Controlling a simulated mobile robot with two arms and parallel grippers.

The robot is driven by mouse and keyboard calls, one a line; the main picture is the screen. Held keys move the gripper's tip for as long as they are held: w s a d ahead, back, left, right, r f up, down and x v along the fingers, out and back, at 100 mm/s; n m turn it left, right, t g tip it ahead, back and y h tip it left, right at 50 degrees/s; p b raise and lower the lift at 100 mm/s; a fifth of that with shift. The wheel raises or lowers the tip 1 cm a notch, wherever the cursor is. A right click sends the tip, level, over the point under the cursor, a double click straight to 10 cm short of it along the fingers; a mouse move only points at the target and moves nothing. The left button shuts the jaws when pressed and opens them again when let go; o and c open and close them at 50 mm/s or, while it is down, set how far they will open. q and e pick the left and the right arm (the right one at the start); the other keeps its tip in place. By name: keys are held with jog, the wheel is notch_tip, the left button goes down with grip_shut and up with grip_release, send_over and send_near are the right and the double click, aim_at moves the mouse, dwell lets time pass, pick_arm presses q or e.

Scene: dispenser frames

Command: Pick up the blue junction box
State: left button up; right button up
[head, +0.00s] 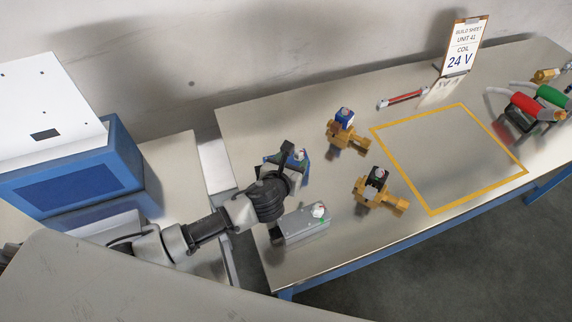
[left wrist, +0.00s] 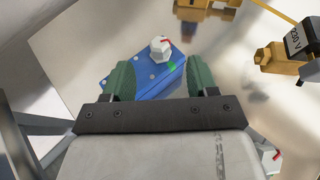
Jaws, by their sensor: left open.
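The blue junction box (head: 304,164) stands on the bench's left part, mostly hidden behind my left gripper (head: 286,166) in the head view. In the left wrist view the blue box (left wrist: 148,78) lies between the two green finger pads of my left gripper (left wrist: 160,78). It has a white knob with a red mark on top and a small green patch. The jaws are open around the box. I cannot tell whether a pad touches it. My right gripper is not in view.
A grey box (head: 303,228) with a white knob stands just in front. Two brass valves, one with a blue coil (head: 344,118) and one with a black coil (head: 376,181), stand to the right. A yellow-outlined area (head: 450,160) is empty. A sign (head: 461,47) stands behind.

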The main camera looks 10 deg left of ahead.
aim_at(297, 155)
pick_arm(q)
jog(key=shift+p+x, duration=0.3)
jog(key=shift+x, duration=2.5)
jog(key=shift+s+a+f, duration=0.1)
jog(key=shift+f, duration=0.05)
jog(key=shift+c, duration=0.4)
grip_shut()
